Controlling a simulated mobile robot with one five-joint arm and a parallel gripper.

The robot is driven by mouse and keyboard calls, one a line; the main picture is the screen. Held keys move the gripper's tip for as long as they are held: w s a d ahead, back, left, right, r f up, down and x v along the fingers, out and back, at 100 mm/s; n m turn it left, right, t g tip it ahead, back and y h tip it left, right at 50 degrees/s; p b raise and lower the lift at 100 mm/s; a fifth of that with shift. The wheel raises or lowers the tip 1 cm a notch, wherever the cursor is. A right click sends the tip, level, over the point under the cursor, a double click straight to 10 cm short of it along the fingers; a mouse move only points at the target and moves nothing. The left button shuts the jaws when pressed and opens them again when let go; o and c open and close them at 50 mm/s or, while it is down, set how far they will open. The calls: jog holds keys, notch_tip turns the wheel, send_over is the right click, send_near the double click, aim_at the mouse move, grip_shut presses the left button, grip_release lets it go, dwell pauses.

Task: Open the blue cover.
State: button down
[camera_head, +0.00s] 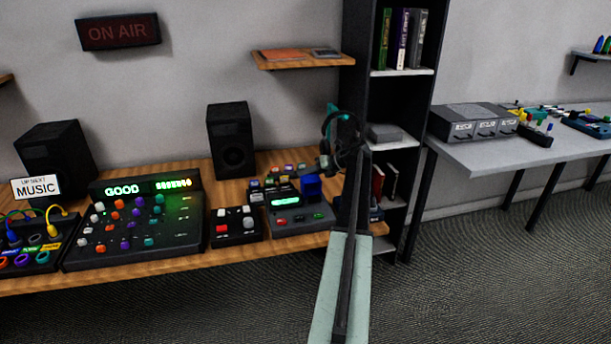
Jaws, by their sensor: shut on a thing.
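The blue cover (312,187) is a small blue block standing at the back right of a grey device (290,222) with a green lit display, on the wooden desk. My gripper (323,168), dark with teal parts, points down at the end of my arm, just above and right of the cover in the picture. It is shut, with its tips at the cover's upper right edge. The fingertips are small and dark, so the exact contact is hard to see. What lies under the cover is hidden.
A small button box (236,226) and a large mixer (135,225) stand left of the device. A black speaker (231,141) stands behind. A dark bookshelf (362,60) rises close behind my arm. A grey table (510,151) with equipment is at right.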

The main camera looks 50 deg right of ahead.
jog(key=shift+s+a+f, duration=0.25)
jog(key=shift+s+f, duration=0.1)
jog(key=shift+f, duration=0.05)
jog(key=c, duration=1.4)
grip_release()
jog(key=shift+f, duration=0.1)
jog(key=shift+o, duration=0.2)
jog(key=shift+w+a, duration=0.1)
jog(key=shift+w, duration=0.1)
jog(key=p+v, duration=0.4)
jog(key=v, duration=0.4)
jog(key=shift+d+r+p, duration=0.3)
jog(key=shift+d, duration=0.15)
jog(key=shift+w, duration=0.2)
